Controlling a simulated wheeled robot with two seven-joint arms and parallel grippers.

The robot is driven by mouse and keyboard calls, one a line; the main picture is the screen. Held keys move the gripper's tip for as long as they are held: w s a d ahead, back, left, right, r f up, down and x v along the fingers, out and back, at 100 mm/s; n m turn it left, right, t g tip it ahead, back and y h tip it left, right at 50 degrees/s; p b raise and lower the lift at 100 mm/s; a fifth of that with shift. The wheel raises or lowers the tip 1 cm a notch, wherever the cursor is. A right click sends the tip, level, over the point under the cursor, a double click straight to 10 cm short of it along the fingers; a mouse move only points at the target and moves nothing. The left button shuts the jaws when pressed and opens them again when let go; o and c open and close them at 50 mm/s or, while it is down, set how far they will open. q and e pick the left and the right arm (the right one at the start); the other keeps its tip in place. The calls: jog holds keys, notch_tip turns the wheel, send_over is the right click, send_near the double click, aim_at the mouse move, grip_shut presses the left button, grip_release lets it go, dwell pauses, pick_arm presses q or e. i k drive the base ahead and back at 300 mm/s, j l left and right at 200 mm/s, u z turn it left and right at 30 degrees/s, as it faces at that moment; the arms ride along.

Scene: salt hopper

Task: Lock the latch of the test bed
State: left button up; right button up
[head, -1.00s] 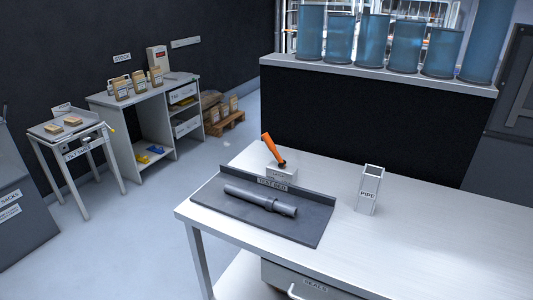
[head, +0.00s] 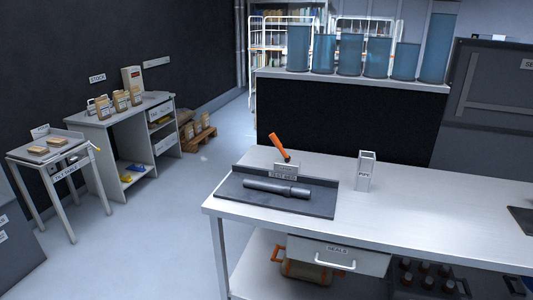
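The test bed (head: 243,203) is a dark grey plate with a raised back edge, near the left end of the white workbench. A grey pipe (head: 270,187) lies across it, thicker toward its right end. Behind the back edge stands a small labelled block with an orange latch lever (head: 279,146), tilted up and leaning left. Neither of my grippers shows in the head view.
A white holder labelled PIPE (head: 366,172) stands on the workbench (head: 430,213) right of the test bed. A drawer labelled SEALS (head: 338,255) is under the top. Blue cylinders (head: 349,56) stand on a ledge behind.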

aim_at(274, 139)
jog(key=i+j+z, duration=0.3)
jog(key=i+j, duration=0.25)
jog(key=i+j+z, duration=0.3)
jog(key=i+j, duration=0.15)
jog(key=j, duration=0.2)
jog(key=i+j+z, duration=0.1)
jog(key=i+j, duration=0.15)
jog(key=j, duration=0.15)
jog(key=i+j+z, duration=0.15)
jog(key=j, duration=0.25)
jog(key=i+j+z, duration=0.15)
jog(key=j, duration=0.25)
jog(key=i, duration=0.05)
